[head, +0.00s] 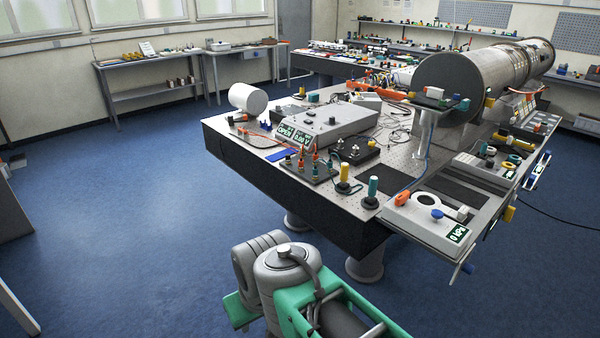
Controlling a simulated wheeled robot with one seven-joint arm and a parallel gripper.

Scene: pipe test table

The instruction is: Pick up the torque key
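I cannot pick out the torque key for certain among the many small items on the dark test table (240,150). Several small tools and fittings lie on it, too small to identify. A red-orange piece (403,197) and a blue knob (437,215) are at the grey panel (430,232) with a "0 kPa" display, on the near right. My arm's grey joint and green link show at the bottom of the head view. My gripper is not in view.
A large metal pipe (460,80) lies over the table's right side. A grey console (335,122), a white cylinder (248,98) and upright connectors (372,192) crowd the top. Thin cables run across it. Blue floor (120,220) is clear on the left.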

